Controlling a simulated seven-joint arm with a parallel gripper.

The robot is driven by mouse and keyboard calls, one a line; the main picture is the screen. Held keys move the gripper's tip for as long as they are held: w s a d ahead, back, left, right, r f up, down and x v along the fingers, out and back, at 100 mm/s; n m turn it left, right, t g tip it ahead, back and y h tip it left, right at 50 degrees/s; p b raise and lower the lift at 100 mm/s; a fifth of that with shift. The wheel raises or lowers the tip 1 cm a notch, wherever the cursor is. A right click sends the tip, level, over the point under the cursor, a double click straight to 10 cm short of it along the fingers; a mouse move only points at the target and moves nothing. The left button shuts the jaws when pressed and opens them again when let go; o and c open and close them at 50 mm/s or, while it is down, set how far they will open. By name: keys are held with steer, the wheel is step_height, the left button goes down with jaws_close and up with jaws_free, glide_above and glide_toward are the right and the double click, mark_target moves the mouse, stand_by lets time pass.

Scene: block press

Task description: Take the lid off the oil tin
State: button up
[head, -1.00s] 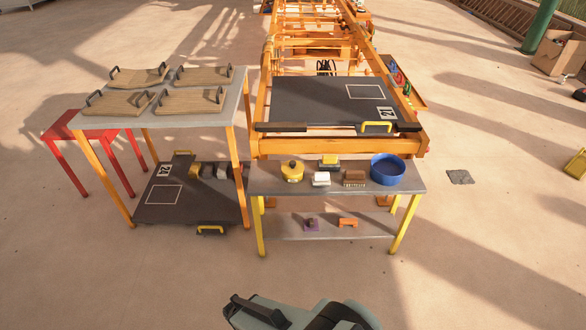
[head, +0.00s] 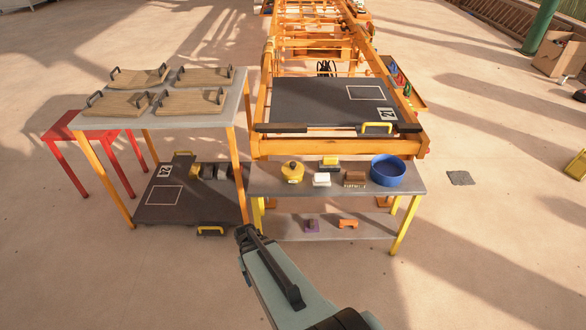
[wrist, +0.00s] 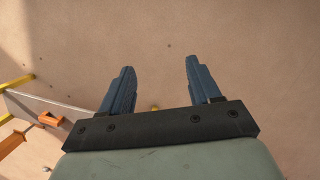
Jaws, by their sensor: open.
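The oil tin (head: 292,172) is a round yellow tin on the left part of the grey table's top shelf in the head view. Its lid (head: 292,164) appears to sit on top, with a dark knob. My gripper shows in the wrist view (wrist: 158,88) with its two blue fingers wide apart and nothing between them. In the head view my arm reaches up from the bottom, its end in front of the table's left leg and below the tin, well apart from it. The fingertips are hard to make out there.
The grey table (head: 270,187) also holds a blue bowl (head: 388,171), a white block (head: 321,180), a brown brush (head: 355,178) and a yellow-topped item (head: 329,164). An orange brush (head: 348,224) and a purple item (head: 312,226) lie on its lower shelf.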

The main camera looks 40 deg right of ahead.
steer(key=w+d+r+m+t+h, duration=0.1)
steer(key=w+d+r, duration=0.45)
steer(key=d, duration=0.25)
steer(key=w+d+r+m+t+h, duration=0.1)
steer(key=w+d+r, duration=0.4)
steer(key=w+d, duration=0.25)
step_height(320, 180, up, 16)
steer(key=m+h, duration=0.3)
steer(key=m, duration=0.9)
glide_above(292, 163)
steer(key=a, duration=0.5)
steer(key=shift+t, duration=0.3)
steer(key=x, duration=1.3)
steer(key=shift+s+f, duration=0.15)
steer(key=shift+f, duration=0.15)
steer(key=shift+c, duration=0.2)
steer(key=c, duration=1.1)
steer(key=shift+r, duration=0.1)
